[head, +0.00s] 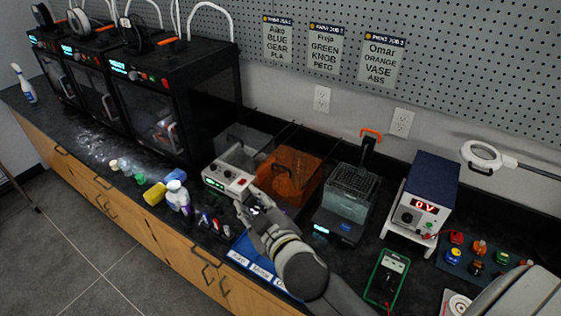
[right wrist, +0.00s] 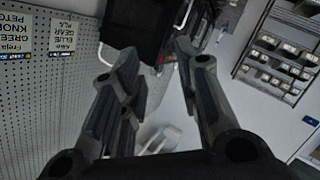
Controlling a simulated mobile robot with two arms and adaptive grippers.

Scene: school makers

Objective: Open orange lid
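The orange see-through lid (head: 290,172) is on a box in the middle of the black counter, between a clear grey bin and a basket unit. I cannot tell whether it is fully closed. My right gripper (head: 253,207) is in front of it on the counter's near side, close to a white control panel (head: 228,180) with a green display. In the right wrist view the fingers of the right gripper (right wrist: 158,62) stand apart with nothing between them. The lid cannot be made out in that view. My left gripper is not in view.
Black printers (head: 150,90) stand at the back left. A grey bin (head: 240,142) and a basket unit (head: 350,190) flank the lid. A white bottle (head: 178,196), a yellow roll (head: 154,193) and a blue labelled tray (head: 250,260) lie near the front edge. A power supply (head: 425,200) stands right.

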